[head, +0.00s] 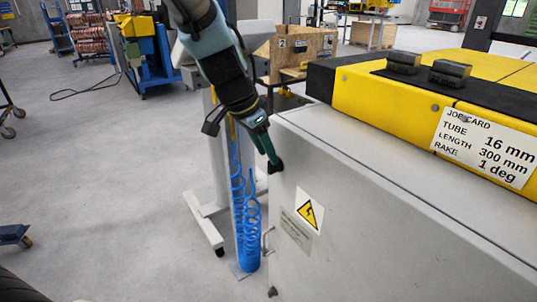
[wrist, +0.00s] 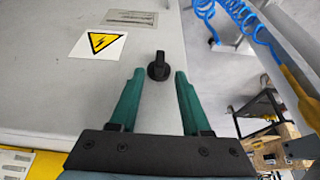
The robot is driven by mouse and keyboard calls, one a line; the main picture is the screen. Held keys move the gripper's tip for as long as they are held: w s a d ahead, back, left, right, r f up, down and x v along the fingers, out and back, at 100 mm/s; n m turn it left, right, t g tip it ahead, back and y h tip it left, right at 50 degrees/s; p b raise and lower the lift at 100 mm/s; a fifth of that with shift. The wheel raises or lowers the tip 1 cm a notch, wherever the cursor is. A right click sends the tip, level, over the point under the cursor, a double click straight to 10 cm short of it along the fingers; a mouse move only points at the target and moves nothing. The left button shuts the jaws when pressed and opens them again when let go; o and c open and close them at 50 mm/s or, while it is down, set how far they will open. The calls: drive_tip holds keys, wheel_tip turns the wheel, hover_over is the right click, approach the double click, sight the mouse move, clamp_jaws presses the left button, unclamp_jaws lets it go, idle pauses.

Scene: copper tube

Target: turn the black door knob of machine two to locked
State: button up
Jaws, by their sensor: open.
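The black door knob (wrist: 158,66) sits on the grey cabinet door, right of the yellow warning sign in the wrist view. Its raised grip points roughly up and down in that picture. My gripper (wrist: 160,75) is open, with one green finger on each side of the knob and a clear gap to both. I cannot tell how deep the fingertips reach around it. In the head view my gripper (head: 272,160) is at the upper left corner of the cabinet door (head: 350,225), and the knob (head: 275,167) is partly hidden by the fingers.
A yellow warning sign (head: 309,211) and a door handle (head: 267,241) are on the cabinet. Blue coiled hoses (head: 246,215) hang beside a grey stand left of it. A yellow machine bed with a job card (head: 485,147) lies on top. Open floor is at the left.

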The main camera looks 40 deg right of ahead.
drive_tip(key=shift+x, duration=1.3)
drive_tip(key=shift+s, duration=0.1)
drive_tip(key=shift+c, duration=0.3)
clamp_jaws()
